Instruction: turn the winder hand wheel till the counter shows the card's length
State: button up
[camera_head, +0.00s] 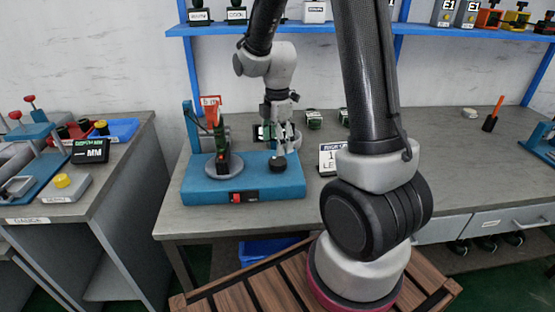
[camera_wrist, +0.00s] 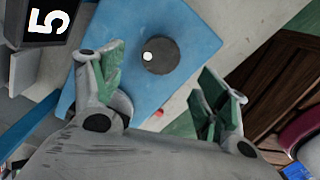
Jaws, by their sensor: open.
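The blue winder (camera_head: 245,187) stands on the grey bench, with a grey reel disc and upright on its left. Its dark round hand wheel (camera_head: 278,164) is at the right of the base. In the wrist view the hand wheel (camera_wrist: 161,57) has a white dot and lies between my fingers, apart from both. My gripper (camera_head: 279,150) is open above it, pointing down; its green-padded fingers (camera_wrist: 160,82) are spread. A black counter (camera_wrist: 50,22) shows a sideways white 5, cut by the frame edge. The white card (camera_head: 329,158) is partly hidden by my arm; its full number is unreadable.
A side bench (camera_head: 40,208) at left holds a blue fixture and a black display (camera_head: 90,151). Small green-dark blocks (camera_head: 314,119) stand behind the card. A blue shelf (camera_head: 300,28) runs above. The bench to the right is mostly clear.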

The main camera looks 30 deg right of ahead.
aim_at(277, 161)
notch_tip(277, 161, down, 7)
jog(key=shift+r, duration=0.1)
dwell(0.3)
jog(key=c, duration=1)
